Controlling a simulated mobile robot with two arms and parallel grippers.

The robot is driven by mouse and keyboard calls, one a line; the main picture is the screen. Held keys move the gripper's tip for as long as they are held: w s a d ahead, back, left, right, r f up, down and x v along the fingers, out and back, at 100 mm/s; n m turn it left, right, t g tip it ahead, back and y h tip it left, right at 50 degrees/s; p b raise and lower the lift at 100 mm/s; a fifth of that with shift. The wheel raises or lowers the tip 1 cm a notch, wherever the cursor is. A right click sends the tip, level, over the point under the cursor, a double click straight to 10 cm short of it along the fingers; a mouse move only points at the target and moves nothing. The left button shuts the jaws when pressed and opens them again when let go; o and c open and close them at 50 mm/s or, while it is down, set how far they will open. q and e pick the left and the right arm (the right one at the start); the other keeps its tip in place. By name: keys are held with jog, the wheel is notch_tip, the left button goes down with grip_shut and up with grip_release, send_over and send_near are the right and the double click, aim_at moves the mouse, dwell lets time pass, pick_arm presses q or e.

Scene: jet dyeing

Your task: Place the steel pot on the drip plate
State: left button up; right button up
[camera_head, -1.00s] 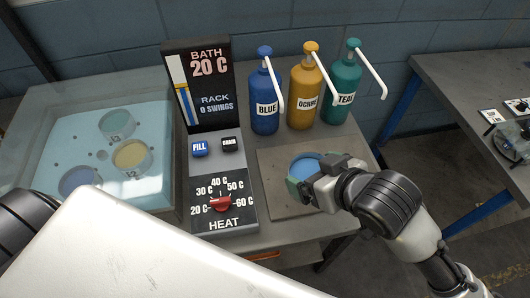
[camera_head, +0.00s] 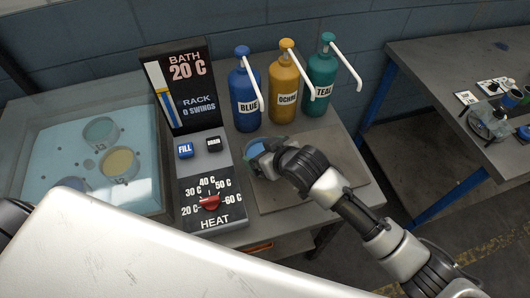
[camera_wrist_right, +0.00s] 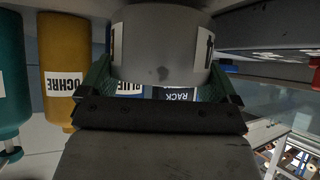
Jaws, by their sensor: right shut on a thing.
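The steel pot is a grey cylinder; its blue inside (camera_head: 257,149) shows in the head view and its grey wall (camera_wrist_right: 160,48) in the right wrist view. My right gripper (camera_head: 266,158) is shut on it, with a green finger on each side in the wrist view (camera_wrist_right: 160,90). The drip plate (camera_head: 345,166) is a flat grey-brown square on the bench. The pot is over or near the plate's back left corner. I cannot tell whether it touches the plate. My forearm hides part of the plate. My left gripper is out of view.
Blue (camera_head: 245,95), ochre (camera_head: 284,88) and teal (camera_head: 321,80) pump bottles stand behind the plate, spouts towards the right. The control panel (camera_head: 200,165) is left of it, beside the clear-walled bath (camera_head: 60,125). A second table (camera_head: 430,85) is at right.

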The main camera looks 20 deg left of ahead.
jog(key=shift+a+f, duration=0.1)
jog(key=shift+f, duration=0.5)
jog(key=shift+f, duration=0.15)
jog(key=o, duration=0.9)
jog(key=b+v, duration=0.1)
jog(key=v, duration=1.1)
